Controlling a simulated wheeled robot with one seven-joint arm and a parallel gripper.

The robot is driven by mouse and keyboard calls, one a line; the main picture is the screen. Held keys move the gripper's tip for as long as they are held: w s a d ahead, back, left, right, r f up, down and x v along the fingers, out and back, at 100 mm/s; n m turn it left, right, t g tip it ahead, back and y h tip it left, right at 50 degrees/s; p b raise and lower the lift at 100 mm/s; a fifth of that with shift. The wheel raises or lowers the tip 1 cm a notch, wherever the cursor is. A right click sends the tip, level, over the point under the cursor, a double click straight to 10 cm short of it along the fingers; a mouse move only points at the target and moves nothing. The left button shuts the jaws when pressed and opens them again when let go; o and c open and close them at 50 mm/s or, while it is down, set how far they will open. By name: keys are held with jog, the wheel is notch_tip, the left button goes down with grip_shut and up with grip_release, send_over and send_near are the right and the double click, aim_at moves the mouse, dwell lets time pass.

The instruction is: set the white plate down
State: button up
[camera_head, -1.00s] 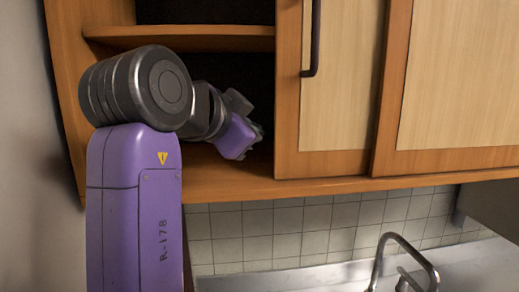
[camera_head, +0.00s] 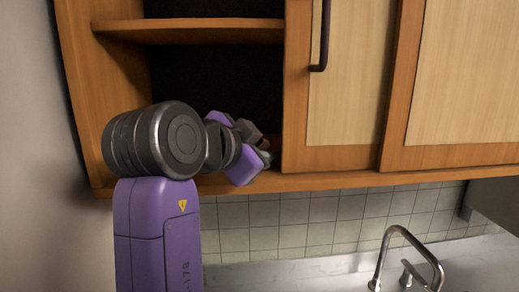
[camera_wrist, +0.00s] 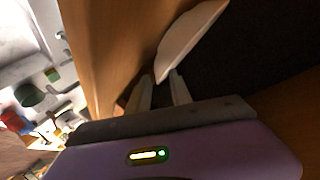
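The white plate (camera_wrist: 190,38) shows nearly edge-on in the wrist view, inside the open cabinet bay. Its near rim sits between the two pale fingertips of my gripper (camera_wrist: 161,78), which look shut on it. The bare wooden cabinet floor (camera_wrist: 118,40) is close along the plate's curved underside; I cannot tell whether they touch. In the head view my gripper (camera_head: 262,150) is just above the cabinet floor (camera_head: 290,181), beside the door edge. The plate is hidden there.
A wooden shelf (camera_head: 190,31) spans the bay above my arm. A cabinet door (camera_head: 345,90) with a dark handle (camera_head: 323,40) closes off the right side. A faucet (camera_head: 405,255) and counter lie below. The bay's dark interior looks empty.

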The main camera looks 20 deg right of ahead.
jog(key=b+v, duration=0.4)
jog(key=v, duration=0.8)
jog(key=shift+r, duration=0.1)
